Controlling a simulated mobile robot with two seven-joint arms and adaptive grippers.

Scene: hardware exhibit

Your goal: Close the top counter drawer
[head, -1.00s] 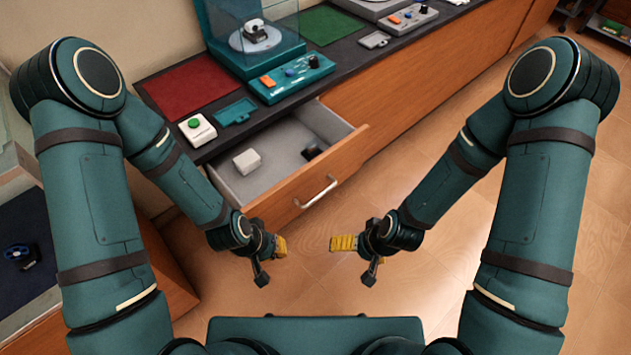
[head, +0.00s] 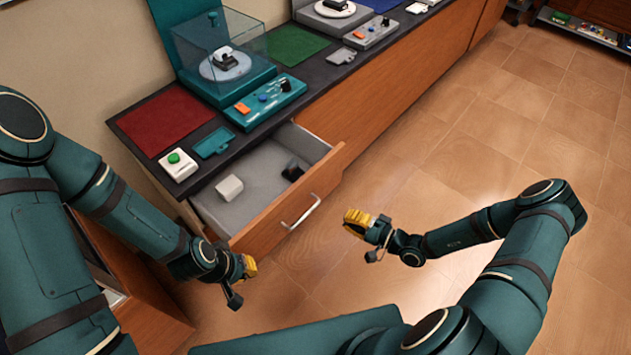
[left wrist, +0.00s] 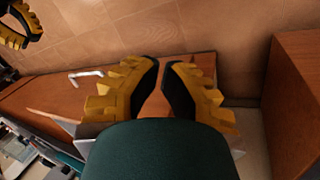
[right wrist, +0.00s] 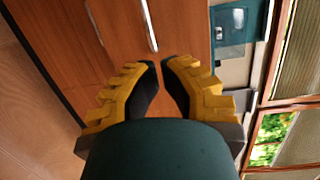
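The counter drawer (head: 270,222) is pulled open, with a wooden front, grey inside and a pale bar handle (head: 302,213). The handle also shows in the left wrist view (left wrist: 88,73) and right wrist view (right wrist: 150,25). A white block (head: 229,188) and a small dark object (head: 292,171) lie inside. My left gripper (head: 249,266) is empty, below and left of the handle in the head view. My right gripper (head: 355,222) is empty, right of the handle and apart from it. Both wrist views show a narrow gap between the yellow-and-black fingers.
The dark countertop (head: 152,98) holds a red mat (head: 165,120), a green-button box (head: 178,165), a teal control panel (head: 264,103) and a covered turntable (head: 225,65). Wooden floor (head: 450,150) is clear right of the drawer.

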